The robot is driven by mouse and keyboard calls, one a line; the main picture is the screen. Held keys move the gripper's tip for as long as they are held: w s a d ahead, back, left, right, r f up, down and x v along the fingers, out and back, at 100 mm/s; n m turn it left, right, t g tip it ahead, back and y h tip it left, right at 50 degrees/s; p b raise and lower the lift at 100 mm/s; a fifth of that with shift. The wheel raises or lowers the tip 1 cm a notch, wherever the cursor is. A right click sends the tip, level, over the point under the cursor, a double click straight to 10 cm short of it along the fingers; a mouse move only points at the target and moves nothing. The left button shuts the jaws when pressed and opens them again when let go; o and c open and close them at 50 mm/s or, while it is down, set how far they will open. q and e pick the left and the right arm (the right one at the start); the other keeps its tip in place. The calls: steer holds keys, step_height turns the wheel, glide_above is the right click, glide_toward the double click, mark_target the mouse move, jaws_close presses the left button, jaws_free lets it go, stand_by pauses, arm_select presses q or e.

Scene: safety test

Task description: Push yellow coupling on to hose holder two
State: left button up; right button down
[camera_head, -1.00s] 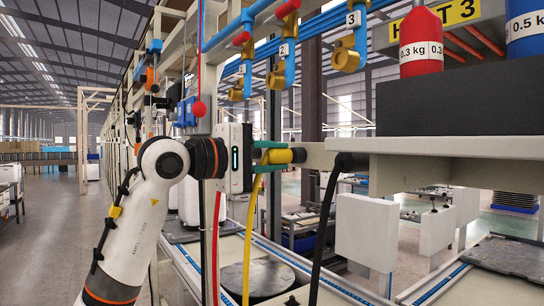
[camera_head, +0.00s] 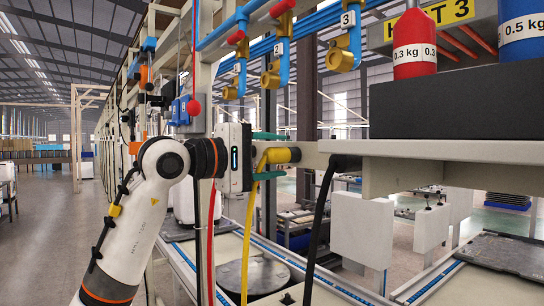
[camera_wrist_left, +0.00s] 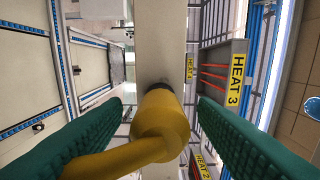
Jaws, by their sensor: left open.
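The yellow coupling (camera_head: 281,156), with its yellow hose (camera_head: 250,220) hanging down, sits at the pale horizontal beam (camera_head: 312,155). In the left wrist view the coupling (camera_wrist_left: 160,122) points at the beam (camera_wrist_left: 158,40), with a dark ring at its far end. That end looks to be at the beam, but how deeply it is seated is hidden. I cannot make out a number on the holder. My left gripper (camera_head: 279,154) is open around the coupling. Its green fingers stand on either side, with gaps visible in the left wrist view (camera_wrist_left: 160,103). My right gripper is out of view.
A black hose (camera_head: 320,225) hangs from the beam to the right. A red hose (camera_head: 211,245) hangs near my left wrist. Blue pipes with brass valves (camera_head: 270,75) run above. A shelf (camera_head: 450,150) with a black block and weights is at right.

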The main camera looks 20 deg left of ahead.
arm_select(q)
steer(key=b+v, duration=0.4)
steer(key=v, duration=0.8)
